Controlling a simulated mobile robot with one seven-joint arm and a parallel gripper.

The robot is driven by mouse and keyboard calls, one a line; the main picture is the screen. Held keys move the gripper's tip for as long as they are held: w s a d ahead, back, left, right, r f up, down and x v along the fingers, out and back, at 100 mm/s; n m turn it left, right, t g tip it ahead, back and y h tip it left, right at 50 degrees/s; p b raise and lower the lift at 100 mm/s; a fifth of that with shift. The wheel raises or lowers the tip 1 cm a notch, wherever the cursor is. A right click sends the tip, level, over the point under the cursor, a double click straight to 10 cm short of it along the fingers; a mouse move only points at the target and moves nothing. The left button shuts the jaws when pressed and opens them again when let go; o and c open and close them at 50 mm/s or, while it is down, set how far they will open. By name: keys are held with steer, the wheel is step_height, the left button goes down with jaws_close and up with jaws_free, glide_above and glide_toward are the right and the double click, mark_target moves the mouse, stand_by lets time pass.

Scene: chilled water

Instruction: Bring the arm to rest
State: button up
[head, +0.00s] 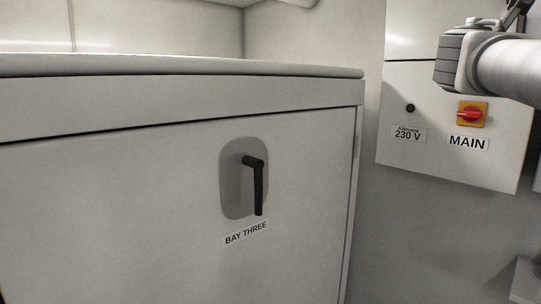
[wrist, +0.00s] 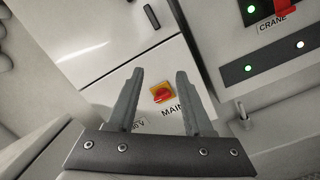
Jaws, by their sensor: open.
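My gripper (wrist: 159,73) shows in the wrist view with its two grey fingers apart and nothing between them. Beyond the fingers is the box with the MAIN label and its red-and-yellow rotary switch (wrist: 161,92). The gap to it cannot be judged from this view. In the head view, part of my arm reaches in from the upper right, in front of the wall box (head: 450,150). The gripper's fingers do not show there.
A grey cabinet (head: 120,210) labelled BAY THREE, with a black handle (head: 258,185) hanging down, fills the head view's left and middle. The MAIN switch (head: 472,114) is at right. In the wrist view, a panel labelled CRANE (wrist: 275,50) with green lights is at upper right.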

steer(key=s+a+f+m+g+y, duration=0.2)
steer(key=s+a+f+m+y, duration=0.3)
steer(key=f, duration=0.8)
steer(key=s+a+f+m+g+y, duration=0.2)
steer(key=s+a+f+m+y, duration=0.3)
steer(key=a+f, duration=0.7)
steer(key=s+a+f+m+g+y, duration=0.2)
steer(key=s+a+f+m+y, duration=0.2)
steer(key=s+a+f+m, duration=0.4)
step_height(320, 180, down, 7)
steer(key=shift+s+a+f+m+g+y, duration=0.15)
steer(key=shift+s+m+g+y, duration=0.35)
steer(key=shift+s, duration=0.45)
